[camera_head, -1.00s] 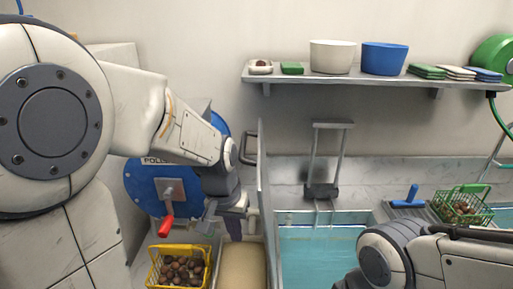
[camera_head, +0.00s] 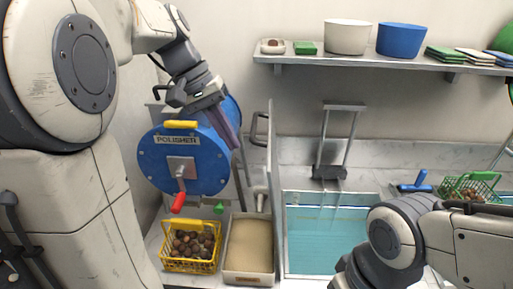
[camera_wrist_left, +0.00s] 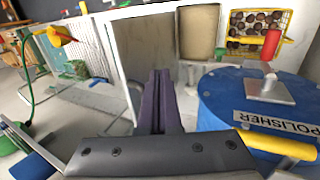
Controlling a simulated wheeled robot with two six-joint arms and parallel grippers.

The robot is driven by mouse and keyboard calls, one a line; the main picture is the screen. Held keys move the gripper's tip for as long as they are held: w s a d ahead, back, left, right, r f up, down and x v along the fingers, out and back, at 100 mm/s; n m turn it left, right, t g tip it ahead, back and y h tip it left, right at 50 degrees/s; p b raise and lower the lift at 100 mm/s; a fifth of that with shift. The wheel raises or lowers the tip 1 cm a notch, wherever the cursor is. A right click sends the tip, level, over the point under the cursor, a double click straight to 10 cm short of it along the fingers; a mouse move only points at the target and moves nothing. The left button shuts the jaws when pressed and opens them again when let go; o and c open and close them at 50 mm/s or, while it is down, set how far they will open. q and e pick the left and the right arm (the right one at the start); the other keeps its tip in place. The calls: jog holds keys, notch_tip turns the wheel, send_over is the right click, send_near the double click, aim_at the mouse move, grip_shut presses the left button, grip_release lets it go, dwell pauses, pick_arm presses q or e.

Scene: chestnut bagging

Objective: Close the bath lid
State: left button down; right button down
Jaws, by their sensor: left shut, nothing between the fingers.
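The bath (camera_head: 325,245) holds blue-green water and is uncovered. A thin grey panel, apparently its lid (camera_head: 272,165), stands upright along the bath's left edge. A dark loop handle (camera_head: 254,130) shows on the panel's left side. My left gripper (camera_head: 234,143) is shut and empty, in front of the blue polisher's upper right and left of the panel, apart from it. In the left wrist view the shut fingers (camera_wrist_left: 158,88) point toward a grey panel (camera_wrist_left: 143,55) that looks like the lid. My right gripper is out of view; only its arm shows at lower right.
The blue polisher (camera_head: 160,165) with a red-handled crank stands left. A yellow chestnut basket (camera_head: 190,265) and a tan-filled tray (camera_head: 232,272) sit below it. A wheeled-looking grey frame (camera_head: 326,172) stands behind the bath. A green basket (camera_head: 478,180) is at right, under a shelf (camera_head: 380,63).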

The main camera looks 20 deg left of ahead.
pick_arm(q)
jog(key=w+d+f+p, duration=0.1)
jog(key=d+f+p, duration=0.1)
jog(key=d, duration=0.3)
jog(key=shift+w+d+f, duration=0.2)
jog(key=shift+w+f, duration=0.1)
jog(key=shift+f, duration=0.2)
